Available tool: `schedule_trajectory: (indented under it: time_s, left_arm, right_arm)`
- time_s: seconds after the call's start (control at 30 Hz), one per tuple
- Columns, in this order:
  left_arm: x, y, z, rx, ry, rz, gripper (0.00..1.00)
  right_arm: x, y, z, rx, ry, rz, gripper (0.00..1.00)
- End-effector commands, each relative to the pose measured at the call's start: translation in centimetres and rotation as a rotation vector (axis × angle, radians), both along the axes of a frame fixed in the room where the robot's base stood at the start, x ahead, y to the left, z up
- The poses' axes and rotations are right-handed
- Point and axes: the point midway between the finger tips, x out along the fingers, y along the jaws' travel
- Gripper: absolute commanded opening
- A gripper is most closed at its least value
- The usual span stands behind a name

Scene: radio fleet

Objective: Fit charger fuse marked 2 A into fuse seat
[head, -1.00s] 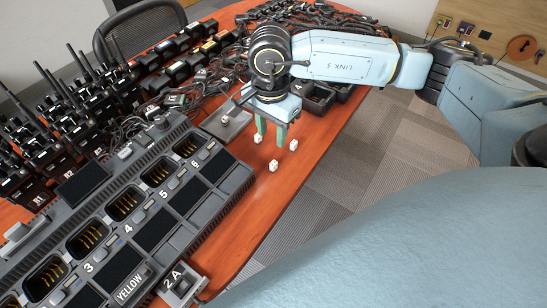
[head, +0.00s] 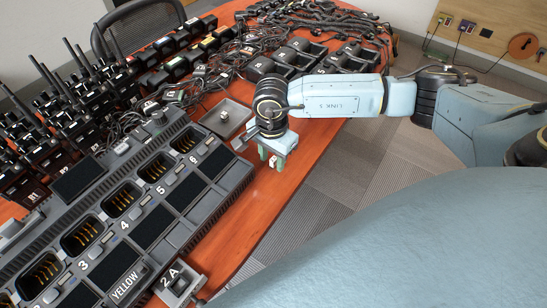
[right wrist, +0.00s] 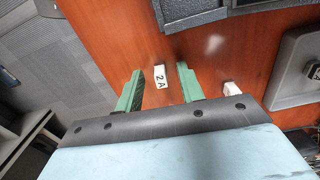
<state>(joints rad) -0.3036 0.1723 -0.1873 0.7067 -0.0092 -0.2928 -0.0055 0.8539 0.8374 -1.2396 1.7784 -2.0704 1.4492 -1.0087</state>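My right gripper (head: 271,159) is open above the table, fingers pointing down. In the right wrist view the fuse appears between the two green fingers of this gripper (right wrist: 160,72), with a gap on each side. A white fuse (head: 273,163) also shows between the fingers in the head view, its marking unreadable there. The grey fuse seat labelled 2 A (head: 178,286) is at the near end of the charger (head: 122,218). My left gripper is out of view.
Another white fuse (right wrist: 231,88) lies beside the right finger in the right wrist view. A grey tray (head: 238,108) with a small part in it lies behind the gripper. Radios (head: 35,145) and cables crowd the far side. Bare table lies between gripper and fuse seat.

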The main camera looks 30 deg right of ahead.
Motion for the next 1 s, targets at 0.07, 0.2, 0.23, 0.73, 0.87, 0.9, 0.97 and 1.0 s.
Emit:
schedule_trajectory:
  time_s: [0.07,0.2,0.23,0.73,0.87,0.9,0.97,1.0]
  left_arm:
    - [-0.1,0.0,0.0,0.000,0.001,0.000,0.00]
    - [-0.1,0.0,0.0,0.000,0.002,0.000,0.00]
    - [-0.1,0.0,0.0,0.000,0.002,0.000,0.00]
    - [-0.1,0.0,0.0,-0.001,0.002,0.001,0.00]
    - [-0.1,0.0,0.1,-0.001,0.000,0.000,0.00]
    - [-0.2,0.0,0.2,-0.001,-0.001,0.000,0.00]
    - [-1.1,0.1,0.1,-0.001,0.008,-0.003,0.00]
    - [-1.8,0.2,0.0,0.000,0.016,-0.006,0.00]
  right_arm:
    - [0.0,0.0,0.0,0.000,0.000,0.000,0.38]
    - [0.0,0.0,0.0,0.000,0.000,0.000,0.28]
    - [0.0,0.0,0.0,0.000,0.000,0.000,0.24]
    - [0.0,0.0,0.1,0.000,0.000,-0.001,0.00]
    - [0.0,0.0,0.8,0.000,-0.001,-0.001,0.00]
    - [0.1,0.0,1.3,0.002,-0.002,-0.002,0.00]
    - [0.1,0.0,2.3,0.001,-0.003,-0.001,0.00]
    - [0.1,0.0,3.1,0.000,-0.004,0.000,0.00]
